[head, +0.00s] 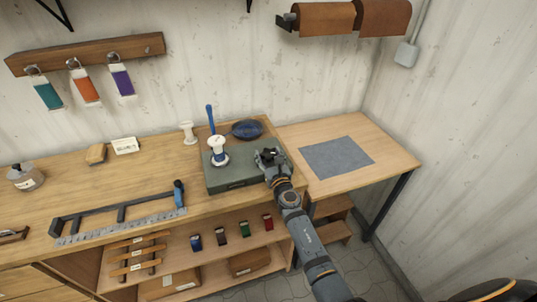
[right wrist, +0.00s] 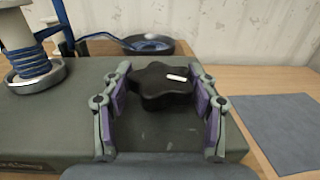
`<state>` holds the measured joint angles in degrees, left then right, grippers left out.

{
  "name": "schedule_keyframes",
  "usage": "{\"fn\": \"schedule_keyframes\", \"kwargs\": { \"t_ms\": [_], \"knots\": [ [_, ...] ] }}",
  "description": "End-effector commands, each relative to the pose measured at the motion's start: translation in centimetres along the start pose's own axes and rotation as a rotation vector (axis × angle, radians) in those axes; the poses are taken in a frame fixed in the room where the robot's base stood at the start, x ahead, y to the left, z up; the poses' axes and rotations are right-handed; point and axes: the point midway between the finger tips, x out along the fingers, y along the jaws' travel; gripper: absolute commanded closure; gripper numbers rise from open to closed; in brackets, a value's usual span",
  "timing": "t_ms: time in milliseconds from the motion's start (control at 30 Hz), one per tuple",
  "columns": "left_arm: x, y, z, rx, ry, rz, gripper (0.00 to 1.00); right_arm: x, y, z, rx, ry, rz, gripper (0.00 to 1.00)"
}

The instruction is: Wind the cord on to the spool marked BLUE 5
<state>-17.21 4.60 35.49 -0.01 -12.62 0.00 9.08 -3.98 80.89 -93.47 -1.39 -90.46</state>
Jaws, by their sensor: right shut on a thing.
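A white spool (head: 217,146) stands upright on a round metal plate on the dark green winder box (head: 232,181). Several turns of blue cord (right wrist: 28,62) are around its core. The cord also runs to a dark dish (head: 247,129) behind, where more blue cord lies. A blue post (head: 211,118) stands beside the spool. My right gripper (head: 268,160) is shut on the black lobed knob (right wrist: 163,84), which has a white mark, on the box's right part. No BLUE 5 marking is readable. My left gripper is out of view.
Another white spool (head: 188,133) stands left of the box, near a card (head: 125,146). A grey mat (head: 337,157) covers part of the right table. Several coloured items sit on the shelf below.

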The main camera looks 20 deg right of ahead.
Motion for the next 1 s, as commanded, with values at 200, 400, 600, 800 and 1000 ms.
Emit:
{"fn": "schedule_keyframes", "kwargs": {
  "t_ms": [200, 400, 600, 800, 1000],
  "knots": [
    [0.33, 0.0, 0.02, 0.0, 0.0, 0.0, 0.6, 0.02, 0.05, 0.02, 0.0, -0.001, -0.085, 0.72],
    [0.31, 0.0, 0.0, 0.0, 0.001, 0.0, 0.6, 0.02, 0.02, 0.03, 0.0, -0.001, -0.085, 0.72],
    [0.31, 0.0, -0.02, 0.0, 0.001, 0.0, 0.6, 0.02, 0.01, 0.03, 0.0, -0.001, -0.084, 0.18],
    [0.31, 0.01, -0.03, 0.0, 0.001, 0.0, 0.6, 0.01, 0.01, 0.02, 0.0, -0.001, -0.084, 0.17],
    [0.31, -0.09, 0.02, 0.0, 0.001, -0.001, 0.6, -0.84, 0.09, -0.13, 0.001, 0.001, -0.084, 0.17]
  ]
}}
